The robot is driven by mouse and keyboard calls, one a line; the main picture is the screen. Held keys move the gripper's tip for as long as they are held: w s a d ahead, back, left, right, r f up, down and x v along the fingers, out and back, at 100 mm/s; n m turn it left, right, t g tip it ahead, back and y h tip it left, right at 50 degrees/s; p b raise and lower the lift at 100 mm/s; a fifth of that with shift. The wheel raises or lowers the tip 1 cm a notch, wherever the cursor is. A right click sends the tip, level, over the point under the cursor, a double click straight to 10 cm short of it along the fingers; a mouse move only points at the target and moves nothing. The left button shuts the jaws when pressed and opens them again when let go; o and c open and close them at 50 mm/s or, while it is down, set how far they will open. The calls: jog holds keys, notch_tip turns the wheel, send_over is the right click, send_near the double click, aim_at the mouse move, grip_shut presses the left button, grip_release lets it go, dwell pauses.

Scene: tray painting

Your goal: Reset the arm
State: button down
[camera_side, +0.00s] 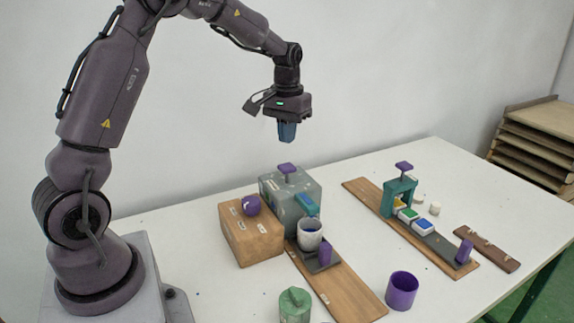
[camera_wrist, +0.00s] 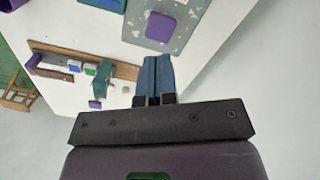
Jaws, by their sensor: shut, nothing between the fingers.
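My gripper (camera_side: 287,131) hangs from the wrist in the air, well above the table, pointing down. Its blue fingers are shut together with nothing between them, and they also show in the wrist view (camera_wrist: 158,80). Below it in the side view stands a grey speckled box (camera_side: 276,193) with a purple knob (camera_side: 287,168) on top. In the wrist view the box's speckled top (camera_wrist: 178,36) and purple knob (camera_wrist: 160,23) lie above the fingers. My gripper touches nothing.
A wooden box (camera_side: 250,238) with a purple ball, a grey cup (camera_side: 310,233), a purple cup (camera_side: 402,290) and a green pot (camera_side: 294,305) stand near the front. A teal press (camera_side: 399,195) stands on a wooden board (camera_side: 365,192). Shelves (camera_side: 533,140) stand at right. Air around my gripper is free.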

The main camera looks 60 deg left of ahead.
jog(key=shift+r, duration=0.6)
jog(key=shift+s+d+f, duration=0.4)
jog(key=shift+s+f, duration=0.25)
jog(key=shift+s, duration=0.2)
jog(key=s+d+r+m+t, duration=0.2)
jog(key=s+d+r, duration=0.3)
jog(key=s+d, duration=0.3)
jog(key=s+d+r+m+t, duration=0.3)
jog(key=s+d+r, duration=0.3)
jog(key=s+d, duration=0.3)
jog(key=shift+s+m+t, duration=0.3)
jog(key=shift+s+m, duration=0.2)
jog(key=shift+s, duration=0.65)
